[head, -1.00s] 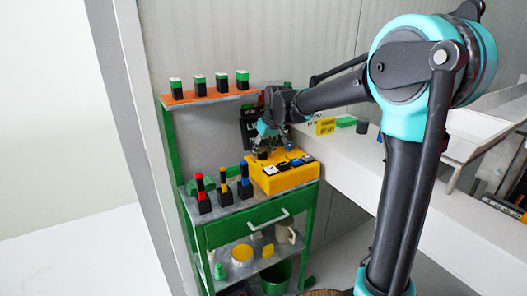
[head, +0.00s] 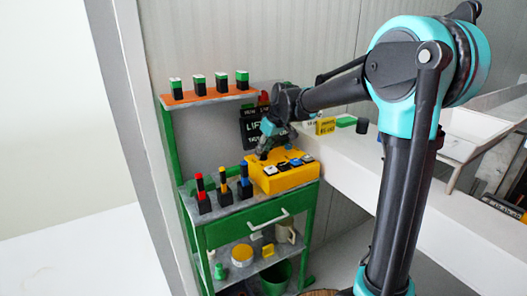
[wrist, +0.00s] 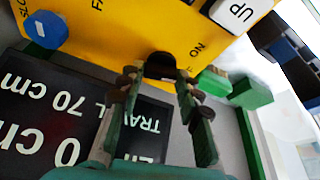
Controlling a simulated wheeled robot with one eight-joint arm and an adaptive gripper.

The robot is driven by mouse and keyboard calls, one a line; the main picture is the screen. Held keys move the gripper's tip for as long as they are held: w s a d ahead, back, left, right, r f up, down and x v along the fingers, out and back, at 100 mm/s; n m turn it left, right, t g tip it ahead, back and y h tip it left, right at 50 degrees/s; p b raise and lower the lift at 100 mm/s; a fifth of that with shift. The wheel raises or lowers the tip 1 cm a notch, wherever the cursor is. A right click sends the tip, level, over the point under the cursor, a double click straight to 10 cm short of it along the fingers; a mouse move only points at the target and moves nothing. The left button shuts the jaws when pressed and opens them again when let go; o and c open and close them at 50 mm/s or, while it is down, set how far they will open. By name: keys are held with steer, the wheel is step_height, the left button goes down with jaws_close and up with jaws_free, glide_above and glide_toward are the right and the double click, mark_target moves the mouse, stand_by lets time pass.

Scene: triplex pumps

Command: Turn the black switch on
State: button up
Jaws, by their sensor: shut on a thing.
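The black switch (wrist: 160,66) is a dark rounded knob at that edge, close to ON. My gripper (wrist: 160,80) has one finger on each side of the switch and is shut on it. In the head view my gripper (head: 264,153) is at the box's back left corner, and the switch is hard to make out there.
A blue knob (wrist: 46,30) and a white UP button (wrist: 234,12) sit on the same box. A black sign (wrist: 65,115) lies behind it. Red, yellow and blue-topped black blocks (head: 223,190) stand left of the box. A white counter (head: 365,160) is to the right.

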steer(key=n, duration=0.2)
steer(key=n+g, duration=0.1)
steer(key=n, duration=0.1)
steer(key=shift+w+d+n+g+y, duration=0.1)
steer(key=shift+w+n+g+y, duration=0.1)
steer(key=shift+n+g+y, duration=0.15)
steer(key=shift+n+g, duration=0.75)
steer(key=shift+n, duration=1.2)
steer(key=o, duration=1.2)
steer(key=shift+c, duration=0.2)
